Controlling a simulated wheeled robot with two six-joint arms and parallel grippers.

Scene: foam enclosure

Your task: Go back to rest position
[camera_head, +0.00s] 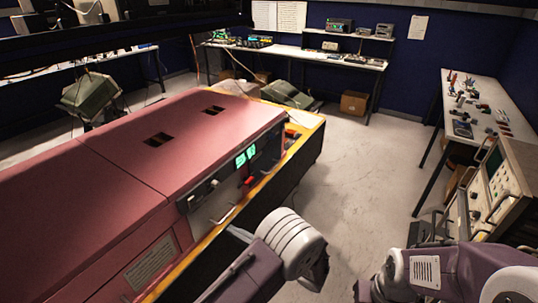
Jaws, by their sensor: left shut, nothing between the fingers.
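My left arm comes in at the bottom middle, a purple-grey link with a pale ringed joint. The dark left gripper (318,278) is at its end, small and partly hidden, shut with nothing held. It is over bare floor, to the right of the red machine's front edge. My right arm's pale and purple links show at the bottom right. Its gripper does not show.
A large red-topped machine (110,140) with a yellow edge fills the left. A beige instrument cabinet (500,185) stands close at the right, below a white bench (490,95) with small parts. Another bench (300,52) is at the back. The grey floor (350,165) between is clear.

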